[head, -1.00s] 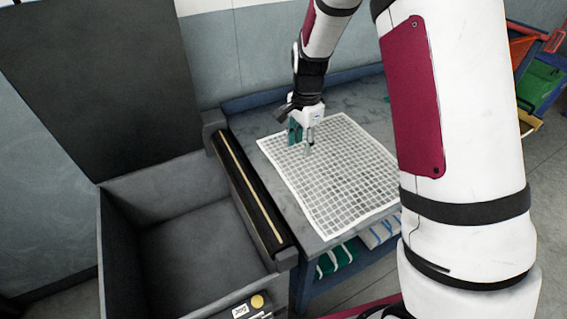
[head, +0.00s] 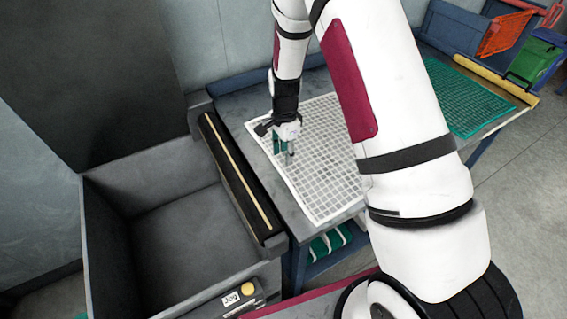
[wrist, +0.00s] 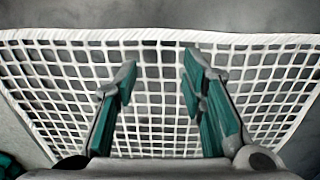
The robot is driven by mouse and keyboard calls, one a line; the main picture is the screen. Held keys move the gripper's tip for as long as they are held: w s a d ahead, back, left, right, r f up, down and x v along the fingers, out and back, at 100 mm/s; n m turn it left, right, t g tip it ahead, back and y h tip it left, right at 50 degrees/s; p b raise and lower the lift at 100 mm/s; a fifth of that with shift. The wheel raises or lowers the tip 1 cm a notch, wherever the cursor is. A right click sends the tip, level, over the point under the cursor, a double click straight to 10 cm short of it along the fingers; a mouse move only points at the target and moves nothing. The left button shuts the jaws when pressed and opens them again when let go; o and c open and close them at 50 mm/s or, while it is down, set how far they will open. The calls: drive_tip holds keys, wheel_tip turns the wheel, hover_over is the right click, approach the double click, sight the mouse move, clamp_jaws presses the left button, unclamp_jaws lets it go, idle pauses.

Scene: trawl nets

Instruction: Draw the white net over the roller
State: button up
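The white net (head: 330,175) lies flat on the grey table, its left border a short way right of the roller. The roller (head: 236,180) is a long dark bar with a pale yellow stripe along the table's left edge, beside the dark bin. My gripper (head: 287,158) points down over the net near its left border. In the wrist view my gripper (wrist: 160,72) has its green-padded fingers apart with nothing between them. The net's thick border (wrist: 160,36) runs across just beyond the fingertips. I cannot tell how far the tips are above the mesh.
The open dark bin (head: 190,240) with its raised lid stands left of the roller. A box with a yellow button (head: 247,289) is at its front. A green net (head: 465,98) lies on a surface at right. Folded green and white nets (head: 325,243) sit under the table.

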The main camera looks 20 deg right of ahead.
drive_tip(key=shift+f+b, duration=0.3)
drive_tip(key=shift+f, duration=0.9)
drive_tip(key=shift+c, duration=0.4)
drive_tip(key=shift+s, duration=0.1)
clamp_jaws()
wheel_tip(320, 180, up, 7)
drive_tip(key=shift+r+p, duration=0.1)
drive_tip(key=shift+p, duration=1)
